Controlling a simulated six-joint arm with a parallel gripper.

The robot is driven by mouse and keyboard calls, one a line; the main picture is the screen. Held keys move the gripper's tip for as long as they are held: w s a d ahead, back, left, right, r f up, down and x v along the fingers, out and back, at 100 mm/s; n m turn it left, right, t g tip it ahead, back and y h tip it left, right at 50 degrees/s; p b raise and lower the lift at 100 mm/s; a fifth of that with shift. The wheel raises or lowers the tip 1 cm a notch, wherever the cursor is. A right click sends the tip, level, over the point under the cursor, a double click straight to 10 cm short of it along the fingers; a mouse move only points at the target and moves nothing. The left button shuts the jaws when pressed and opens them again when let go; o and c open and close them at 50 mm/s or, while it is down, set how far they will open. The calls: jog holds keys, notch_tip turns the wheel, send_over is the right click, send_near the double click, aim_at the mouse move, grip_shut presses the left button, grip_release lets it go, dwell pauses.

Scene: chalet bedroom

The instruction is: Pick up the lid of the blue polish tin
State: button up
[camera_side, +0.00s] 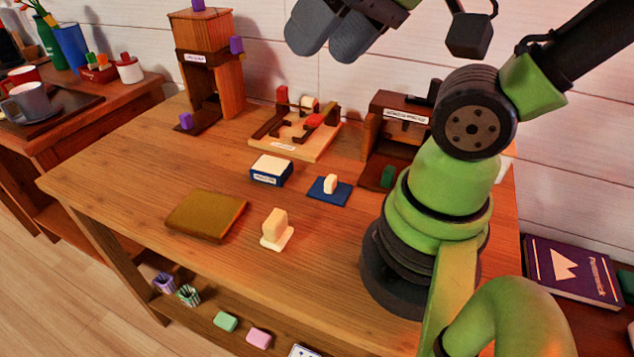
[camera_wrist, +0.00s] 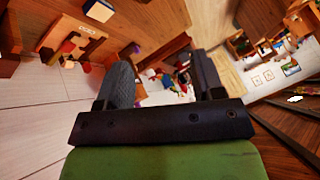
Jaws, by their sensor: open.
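The blue polish tin (camera_side: 270,172) is a small blue box with a cream top surface and a white label on its front, standing mid-table. A flat blue square with a cream knob (camera_side: 329,189), which looks like its lid, lies on the table just right of the tin. My gripper (camera_side: 328,38) is high above the table at the top of the side view, well above and apart from the tin and lid. Its two dark fingers are spread, with nothing between them; they also show in the wrist view (camera_wrist: 162,80).
A brown pad (camera_side: 207,215) and a cream block on a base (camera_side: 276,229) lie in front. Behind stand a tall wooden tower (camera_side: 211,75), a wooden tray with blocks (camera_side: 277,146) and a labelled wooden box (camera_side: 402,116). The front left table is clear.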

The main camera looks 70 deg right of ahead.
jog(key=w+d+f+n+g+h, duration=0.1)
jog(key=w+d+f+g+h, duration=0.1)
jog(key=w+d+f+g, duration=0.35)
jog(key=n+g, duration=0.2)
jog(key=n, duration=0.1)
send_near(328, 177)
jog(key=f, duration=0.3)
jog(key=shift+s+f, duration=0.3)
jog(key=shift+f, duration=0.05)
jog(key=shift+w+f, duration=0.15)
jog(key=shift+f, duration=3.1)
jog(key=c, duration=1)
